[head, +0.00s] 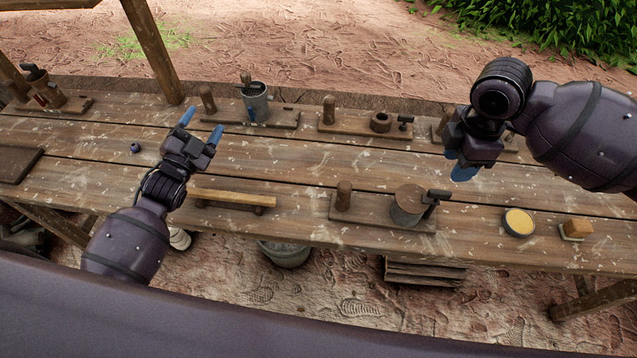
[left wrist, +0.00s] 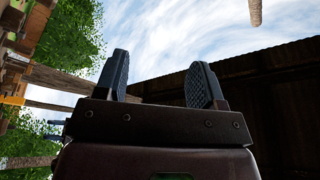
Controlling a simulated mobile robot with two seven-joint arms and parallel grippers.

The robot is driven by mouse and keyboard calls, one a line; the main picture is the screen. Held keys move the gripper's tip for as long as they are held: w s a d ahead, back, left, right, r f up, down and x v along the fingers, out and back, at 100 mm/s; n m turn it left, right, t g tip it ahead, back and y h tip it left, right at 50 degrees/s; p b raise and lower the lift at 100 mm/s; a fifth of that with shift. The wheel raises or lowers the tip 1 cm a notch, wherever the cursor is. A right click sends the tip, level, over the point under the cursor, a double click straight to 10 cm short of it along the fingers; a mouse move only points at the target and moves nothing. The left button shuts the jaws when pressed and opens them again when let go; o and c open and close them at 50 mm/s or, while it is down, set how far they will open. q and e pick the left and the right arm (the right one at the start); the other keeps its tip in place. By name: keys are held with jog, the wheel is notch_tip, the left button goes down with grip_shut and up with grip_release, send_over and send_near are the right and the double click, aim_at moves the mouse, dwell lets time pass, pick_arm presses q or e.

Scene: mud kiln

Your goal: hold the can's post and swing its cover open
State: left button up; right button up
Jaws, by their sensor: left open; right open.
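The can (head: 406,212) stands on a small wooden board (head: 374,211) near the front edge of the bench. Its round brown cover (head: 410,197) lies over the top, with a dark handle or hinge piece (head: 437,195) at its right. A short wooden post (head: 343,195) rises from the same board, left of the can. My left gripper (head: 198,127) is open and empty above the bench, well left of the board; its blue fingers also show in the left wrist view (left wrist: 158,82) against the sky. My right gripper (head: 457,165) is open, above and right of the can.
A wooden rail (head: 232,199) lies left of the board. A yellow-filled dish (head: 519,222) and a sponge-like block (head: 577,228) are at the right. Behind stand more boards with posts, a tool-filled can (head: 257,103) and a ring-like pot (head: 381,122). The bench middle is mostly clear.

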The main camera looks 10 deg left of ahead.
pick_arm(q)
jog(key=w+d+m+g+h, duration=0.2)
jog(key=d+m+h, duration=0.4)
jog(key=d+m, duration=0.35)
jog(key=m+g+h, duration=0.8)
jog(key=m+g, duration=0.9)
jog(key=m, duration=1.4)
send_near(339, 183)
jog(key=d, duration=0.3)
jog(key=w+d, duration=0.1)
jog(key=d, duration=0.1)
jog(key=shift+d+f, duration=0.15)
jog(key=shift+f, duration=0.25)
jog(key=shift+s+d+f+m+g, duration=0.25)
jog(key=shift+f+m+g, duration=0.1)
jog(key=shift+m+g, duration=0.25)
jog(key=shift+d, duration=3.6)
grip_shut()
